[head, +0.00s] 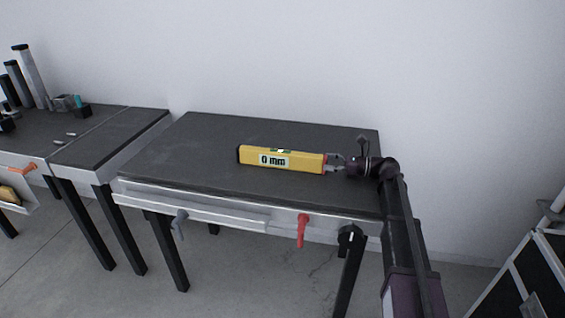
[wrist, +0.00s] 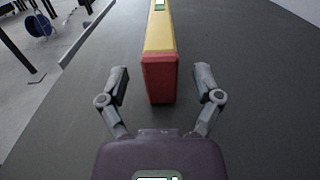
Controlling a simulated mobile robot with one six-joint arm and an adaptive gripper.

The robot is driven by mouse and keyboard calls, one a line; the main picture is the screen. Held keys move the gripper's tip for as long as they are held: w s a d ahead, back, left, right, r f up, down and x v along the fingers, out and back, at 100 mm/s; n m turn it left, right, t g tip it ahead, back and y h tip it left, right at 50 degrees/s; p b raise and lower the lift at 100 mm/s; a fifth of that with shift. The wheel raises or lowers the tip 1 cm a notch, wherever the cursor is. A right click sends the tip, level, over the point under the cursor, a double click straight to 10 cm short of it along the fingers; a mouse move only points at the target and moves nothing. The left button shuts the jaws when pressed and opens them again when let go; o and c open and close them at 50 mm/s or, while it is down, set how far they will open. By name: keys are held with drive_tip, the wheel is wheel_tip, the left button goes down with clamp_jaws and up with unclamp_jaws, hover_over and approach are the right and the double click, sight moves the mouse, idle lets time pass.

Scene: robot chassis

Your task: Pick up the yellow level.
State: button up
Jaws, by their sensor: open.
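The yellow level (head: 300,163) lies on the dark top of the workbench (head: 190,150), with a "0 mm" label facing the head camera. In the wrist view the level (wrist: 160,35) stretches away from me, its red end cap (wrist: 160,78) nearest. My gripper (head: 335,162) is at the right end of the level, close to the red cap. In the wrist view my gripper (wrist: 161,75) is open, with one finger on each side of the red end and a gap on both sides. Nothing is held. Whether the fingertips overlap the cap in depth is hard to tell.
A second bench (head: 110,135) stands to the left with dark cylinders (head: 30,75) and small parts on it. A red handle (head: 302,230) hangs at the bench's front edge. A white wall is behind. The benchtop around the level is clear.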

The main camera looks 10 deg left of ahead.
sight(312, 159)
drive_tip(key=shift+a, duration=0.35)
drive_tip(key=shift+w+a, duration=0.15)
drive_tip(key=shift+a, duration=2.25)
clamp_jaws()
